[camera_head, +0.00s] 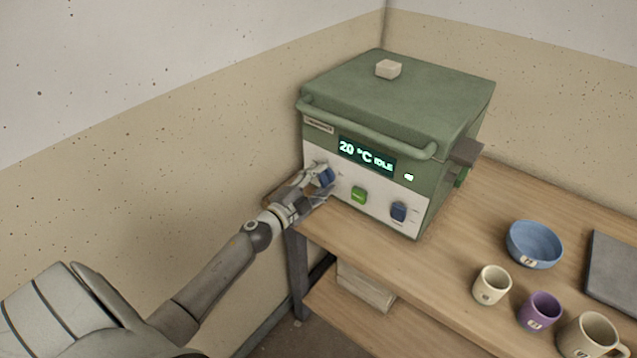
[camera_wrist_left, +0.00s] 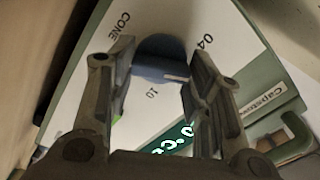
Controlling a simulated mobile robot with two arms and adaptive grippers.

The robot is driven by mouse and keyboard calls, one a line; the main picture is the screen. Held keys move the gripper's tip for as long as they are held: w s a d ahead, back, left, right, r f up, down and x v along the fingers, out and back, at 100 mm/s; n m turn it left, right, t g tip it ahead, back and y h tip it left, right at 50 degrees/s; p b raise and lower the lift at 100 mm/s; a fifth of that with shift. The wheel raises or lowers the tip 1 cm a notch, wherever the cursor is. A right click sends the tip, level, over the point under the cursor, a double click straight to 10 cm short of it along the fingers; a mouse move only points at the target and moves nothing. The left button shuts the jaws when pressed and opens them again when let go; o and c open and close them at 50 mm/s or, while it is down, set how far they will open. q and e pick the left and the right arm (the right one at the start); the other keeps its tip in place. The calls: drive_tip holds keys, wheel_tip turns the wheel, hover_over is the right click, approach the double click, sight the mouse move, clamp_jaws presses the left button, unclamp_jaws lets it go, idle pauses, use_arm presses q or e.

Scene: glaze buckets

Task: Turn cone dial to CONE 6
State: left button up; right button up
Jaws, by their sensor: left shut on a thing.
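The green kiln (camera_head: 400,105) stands on the wooden bench, its white control panel facing me. The blue cone dial (camera_head: 327,177) is at the panel's left end. My left gripper (camera_head: 318,183) is shut on it. In the left wrist view the dial (camera_wrist_left: 158,62) sits between the two fingers, with a white pointer line toward the right finger. The printed "CONE", "04" and "10" show around it; a "6" mark cannot be made out, and the fingers hide part of the panel. My right gripper is not in view.
A green button (camera_head: 359,195) and a second blue dial (camera_head: 398,212) sit right of the cone dial. The display (camera_head: 366,154) reads 20 °C IDLE. A blue bowl (camera_head: 534,244), several cups and a grey slab (camera_head: 612,268) stand on the bench at right. The wall is close on the left.

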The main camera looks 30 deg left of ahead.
use_arm(q)
drive_tip(key=m+b, duration=0.1)
drive_tip(key=m, duration=0.4)
drive_tip(key=shift+f, duration=0.1)
drive_tip(key=shift+m, duration=0.4)
drive_tip(key=o, duration=1)
drive_tip(key=shift+s, duration=0.15)
drive_tip(key=s, duration=0.8)
drive_tip(key=s+a, duration=0.1)
drive_tip(key=s, duration=0.2)
drive_tip(key=shift+s, duration=0.4)
drive_tip(key=shift+f, duration=0.1)
